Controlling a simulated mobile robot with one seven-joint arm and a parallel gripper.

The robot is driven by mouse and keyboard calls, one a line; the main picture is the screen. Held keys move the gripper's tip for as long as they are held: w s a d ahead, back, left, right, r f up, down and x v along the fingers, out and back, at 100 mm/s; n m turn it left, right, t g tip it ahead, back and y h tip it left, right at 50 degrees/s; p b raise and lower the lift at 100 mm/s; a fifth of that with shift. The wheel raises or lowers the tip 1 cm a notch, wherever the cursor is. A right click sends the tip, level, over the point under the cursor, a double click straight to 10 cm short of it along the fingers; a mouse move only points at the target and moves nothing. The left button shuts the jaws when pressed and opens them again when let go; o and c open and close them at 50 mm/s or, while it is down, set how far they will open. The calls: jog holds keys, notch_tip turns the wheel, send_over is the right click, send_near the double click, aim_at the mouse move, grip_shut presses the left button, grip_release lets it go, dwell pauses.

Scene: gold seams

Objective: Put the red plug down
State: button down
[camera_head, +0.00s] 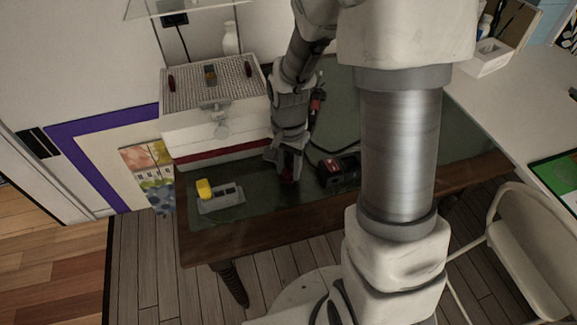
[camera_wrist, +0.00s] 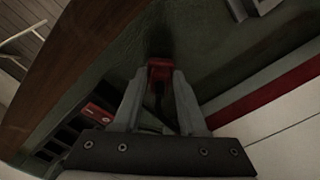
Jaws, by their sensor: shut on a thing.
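The red plug (camera_wrist: 160,68) is between my fingertips in the wrist view. My gripper (camera_wrist: 160,82) is shut on it, with one finger on each side. In the head view my gripper (camera_head: 287,172) points down, low over the dark green table top (camera_head: 262,208). The plug shows there only as a small red spot (camera_head: 288,179), mostly hidden by the fingers. I cannot tell whether the plug touches the table top.
A yellow plug (camera_head: 204,188) stands on a grey socket block (camera_head: 226,199) to the left. A white case (camera_head: 200,135) with a red stripe is behind my gripper. A black and red device (camera_head: 340,170) lies to the right. The wooden front edge (camera_head: 255,238) is near.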

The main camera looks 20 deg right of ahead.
jog(key=shift+f+b, duration=0.3)
jog(key=shift+f, duration=0.15)
jog(key=shift+c, duration=2.3)
grip_release()
jog(key=shift+r, duration=0.1)
notch_tip(320, 180, up, 12)
jog(key=p, duration=0.4)
notch_tip(320, 180, up, 10)
jog(key=f+n+t, duration=0.1)
jog(key=n+t, duration=0.1)
jog(key=n, duration=0.2)
send_over(288, 167)
jog(key=s, duration=0.5)
jog(key=s+r+n+t, duration=0.3)
jog(key=s+r+n, duration=0.2)
jog(key=s, duration=0.4)
jog(key=shift+r+t, duration=0.3)
jog(key=shift+r, duration=0.2)
